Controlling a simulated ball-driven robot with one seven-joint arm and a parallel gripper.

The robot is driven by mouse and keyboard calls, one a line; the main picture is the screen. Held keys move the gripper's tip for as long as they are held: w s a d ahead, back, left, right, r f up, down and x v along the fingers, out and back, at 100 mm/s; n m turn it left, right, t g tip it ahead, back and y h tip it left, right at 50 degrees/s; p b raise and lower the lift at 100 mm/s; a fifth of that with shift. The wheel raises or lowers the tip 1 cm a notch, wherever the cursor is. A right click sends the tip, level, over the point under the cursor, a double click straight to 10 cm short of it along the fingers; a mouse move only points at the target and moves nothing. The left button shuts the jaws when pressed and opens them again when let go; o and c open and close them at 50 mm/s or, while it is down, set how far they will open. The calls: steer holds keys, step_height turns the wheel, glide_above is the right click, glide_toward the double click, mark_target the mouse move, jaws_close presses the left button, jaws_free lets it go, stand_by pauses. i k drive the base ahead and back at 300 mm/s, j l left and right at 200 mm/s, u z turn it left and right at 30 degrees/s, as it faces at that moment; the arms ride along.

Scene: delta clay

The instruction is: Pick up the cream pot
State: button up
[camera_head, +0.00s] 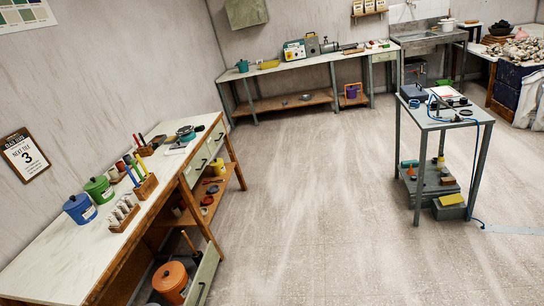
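A small cream or whitish pot (446,25) stands at the far back right, at the sink unit (430,36). It is far off and small, so I cannot tell its details or whether it is the cream pot of the task. No other pot in view is clearly cream. My gripper does not show in this view.
A workbench (60,262) with blue and green canisters runs along the left wall. An orange lidded pot (170,280) is below it. A long bench (300,66) stands at the back. A grey metal table (432,122) stands right. The floor (310,190) between is clear.

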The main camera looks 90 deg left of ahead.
mark_target(113, 172)
steer(key=u, duration=3.6)
